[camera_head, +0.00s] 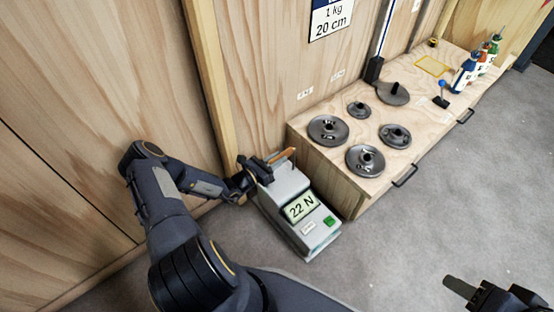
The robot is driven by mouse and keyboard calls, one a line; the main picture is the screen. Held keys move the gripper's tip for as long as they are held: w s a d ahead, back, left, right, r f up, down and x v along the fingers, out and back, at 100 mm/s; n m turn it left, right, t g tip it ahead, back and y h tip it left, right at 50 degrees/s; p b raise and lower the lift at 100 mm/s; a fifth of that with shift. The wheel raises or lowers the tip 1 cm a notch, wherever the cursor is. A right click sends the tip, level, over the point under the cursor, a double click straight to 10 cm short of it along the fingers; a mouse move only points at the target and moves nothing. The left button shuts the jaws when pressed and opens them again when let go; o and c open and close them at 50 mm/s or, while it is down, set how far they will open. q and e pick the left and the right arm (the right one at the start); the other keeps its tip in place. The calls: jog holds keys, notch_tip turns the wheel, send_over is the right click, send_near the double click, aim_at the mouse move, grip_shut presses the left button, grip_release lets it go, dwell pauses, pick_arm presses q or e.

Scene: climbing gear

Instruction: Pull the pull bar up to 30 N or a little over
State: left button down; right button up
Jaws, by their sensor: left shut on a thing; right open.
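A grey force gauge box (290,213) stands on the floor against the wooden wall, left of the plywood bench. Its display (300,207) reads 22 N, and a green button (329,221) is on its lower right. An orange-brown pull bar (283,155) shows above the back of the box. My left gripper (262,167) is shut on the pull bar and hides much of it. My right gripper (462,288) is open and empty at the lower right, over the bare floor, well apart from the gauge.
A plywood bench (350,197) with drawer handles carries several dark weight plates (328,130), an upright post (376,66) and bottles (466,72). A sign (332,17) on the wall reads 1 kg, 20 cm. Grey floor (430,220) is clear in front.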

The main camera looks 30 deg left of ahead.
pick_arm(q)
jog(key=shift+w+a+r+p, duration=0.15)
jog(key=shift+r+p, duration=0.7)
jog(key=shift+r, duration=0.45)
jog(key=shift+f, duration=0.2)
dwell(0.3)
jog(key=shift+f+b, duration=2.6)
jog(key=shift+f, duration=0.45)
jog(key=c, duration=1.1)
grip_release()
